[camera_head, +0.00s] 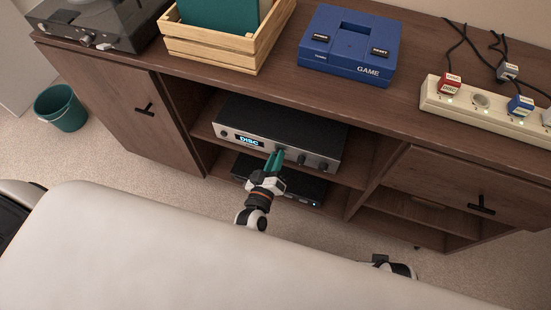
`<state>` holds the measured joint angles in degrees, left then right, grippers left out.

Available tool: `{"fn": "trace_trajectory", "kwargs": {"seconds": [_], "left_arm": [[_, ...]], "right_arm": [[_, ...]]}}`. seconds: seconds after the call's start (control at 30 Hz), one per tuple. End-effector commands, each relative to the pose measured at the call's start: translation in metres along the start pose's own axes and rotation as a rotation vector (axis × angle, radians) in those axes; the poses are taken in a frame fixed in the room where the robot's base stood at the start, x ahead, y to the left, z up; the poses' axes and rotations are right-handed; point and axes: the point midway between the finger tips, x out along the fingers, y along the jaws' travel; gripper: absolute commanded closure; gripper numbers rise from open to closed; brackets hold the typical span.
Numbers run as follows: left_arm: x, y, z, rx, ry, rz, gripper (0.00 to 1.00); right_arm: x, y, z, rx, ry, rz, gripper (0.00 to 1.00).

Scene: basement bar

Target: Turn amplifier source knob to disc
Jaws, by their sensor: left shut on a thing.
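The amplifier (245,117) is a silver-fronted, dark-topped unit on the upper shelf of the cabinet's middle bay. Its lit display (249,140) reads DISC. My left gripper (276,157) is at the front panel just right of the display, its green fingers shut on a knob there. The fingers hide most of that knob, so its pointer cannot be seen. Two more dark knobs show farther right on the panel, one of them a round knob (323,165). Only a small part of my right arm shows at the lower right; its fingers are not visible.
A black device (310,190) sits on the shelf below. On the cabinet top (285,75) are a turntable (100,22), a wooden crate (208,52), a blue game console (345,55) and a power strip (460,105). A green bucket (60,108) stands on the floor at left.

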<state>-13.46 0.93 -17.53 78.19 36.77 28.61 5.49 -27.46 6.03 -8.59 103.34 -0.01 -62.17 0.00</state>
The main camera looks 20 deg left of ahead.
Motion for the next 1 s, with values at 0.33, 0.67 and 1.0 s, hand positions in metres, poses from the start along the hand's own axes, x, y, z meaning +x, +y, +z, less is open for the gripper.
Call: {"fn": "trace_trajectory", "kwargs": {"seconds": [0.33, 0.67, 1.0], "left_arm": [[0.000, 0.000, 0.000, 0.002, 0.000, 0.000, 0.58], [-0.021, 0.000, 0.000, 0.002, 0.002, 0.002, 0.58], [-0.091, 0.000, 0.000, 0.001, 0.003, 0.002, 0.58]], "right_arm": [[0.000, 0.000, 0.000, 0.001, 0.001, 0.000, 1.00], [0.002, -0.001, -0.001, 0.001, 0.000, -0.001, 1.00], [0.028, 0.001, -0.018, -0.002, 0.018, 0.001, 1.00]]}}
